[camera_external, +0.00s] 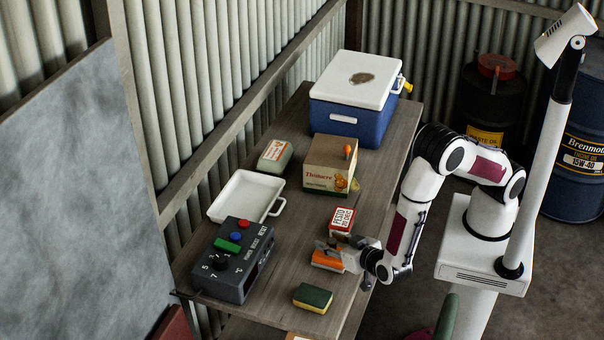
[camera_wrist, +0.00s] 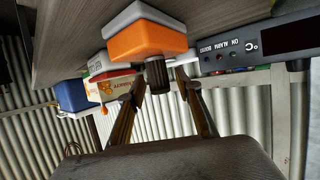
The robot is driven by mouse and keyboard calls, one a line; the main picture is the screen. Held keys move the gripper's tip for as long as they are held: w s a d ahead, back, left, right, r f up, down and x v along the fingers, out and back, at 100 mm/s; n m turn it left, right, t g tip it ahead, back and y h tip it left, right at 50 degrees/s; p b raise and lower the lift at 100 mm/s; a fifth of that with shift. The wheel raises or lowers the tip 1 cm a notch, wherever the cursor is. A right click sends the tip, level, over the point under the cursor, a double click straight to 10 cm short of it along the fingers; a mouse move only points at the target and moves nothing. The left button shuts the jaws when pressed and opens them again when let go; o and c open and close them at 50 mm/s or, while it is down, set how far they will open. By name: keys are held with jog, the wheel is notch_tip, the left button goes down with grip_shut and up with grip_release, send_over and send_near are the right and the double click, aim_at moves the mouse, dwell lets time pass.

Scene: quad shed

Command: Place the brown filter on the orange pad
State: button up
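The orange pad (camera_external: 327,260), orange over a pale layer, lies on the table at the left of my gripper (camera_external: 343,252). It shows upside down in the wrist view (camera_wrist: 138,42), where the tabletop is along the top. The brown filter (camera_wrist: 157,76) is a small dark ribbed cylinder in the wrist view. It appears to stand on the pad's orange face, between my fingertips. The fingers are apart, with a gap visible beside the filter, so my gripper looks open. In the external view I cannot make out the filter; my gripper covers that area.
A green-and-yellow sponge (camera_external: 313,298) lies in front. The control box (camera_external: 235,262) and white tray (camera_external: 243,194) are at left. The red-and-white tin (camera_external: 342,220) is just behind. The carton (camera_external: 330,166) and blue cooler (camera_external: 347,122) stand farther back. Bare table lies at centre.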

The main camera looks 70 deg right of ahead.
jog(key=shift+r, duration=0.15)
jog(key=v, duration=1.2)
jog(key=shift+w, duration=0.1)
dwell(0.7)
jog(key=w+a+r+y, duration=0.4)
jog(key=w+r+y, duration=0.35)
jog(key=w, duration=0.35)
jog(key=d+r+n+g+y, duration=0.1)
jog(key=d+r+n+y, duration=0.35)
jog(key=r, duration=0.85)
jog(key=s+d+n+g+h, duration=0.2)
jog(key=s+d+g+h, duration=0.2)
jog(key=s+d, duration=1.8)
jog(key=d, duration=0.4)
jog(key=shift+s+d+f+g+h, duration=0.25)
jog(key=shift+s+d+g+h, duration=0.05)
jog(key=shift+s, duration=0.1)
